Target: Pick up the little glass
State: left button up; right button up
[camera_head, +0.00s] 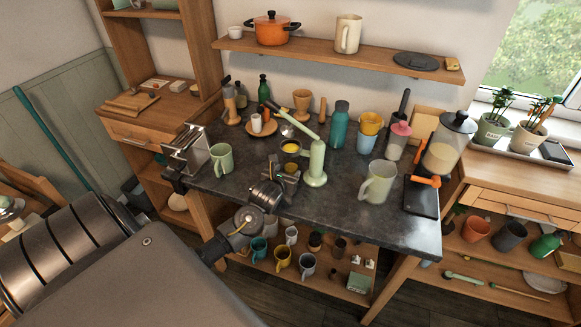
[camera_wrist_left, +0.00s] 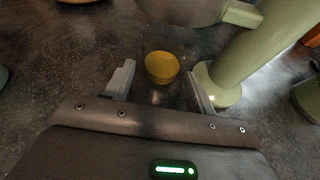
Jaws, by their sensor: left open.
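The little glass, yellow inside, stands on the dark countertop (camera_head: 345,205) beside a green lever press (camera_head: 316,165). It shows in the head view (camera_head: 290,147) just beyond my left gripper (camera_head: 285,165), and in the left wrist view (camera_wrist_left: 162,67) as a small yellow round cup. In the left wrist view my left gripper (camera_wrist_left: 158,82) is open, with one finger on each side of the glass's near end. The fingers appear apart from it. The press column (camera_wrist_left: 245,50) rises close to the right finger. My right gripper does not show.
A pale green mug (camera_head: 221,160) stands left of the gripper, and a larger green jug (camera_head: 378,182) to the right. A wooden plate (camera_head: 262,128) with small items lies behind. Teal bottle (camera_head: 339,125) and stacked cups (camera_head: 368,135) stand behind the press.

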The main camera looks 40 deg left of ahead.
aim_at(288, 170)
pick_arm(q)
jog(key=x, duration=0.4)
jog(key=shift+p, duration=0.3)
jog(key=shift+c, duration=0.4)
jog(key=c, duration=0.7)
jog(key=shift+o, duration=0.2)
jog(key=shift+r, duration=0.1)
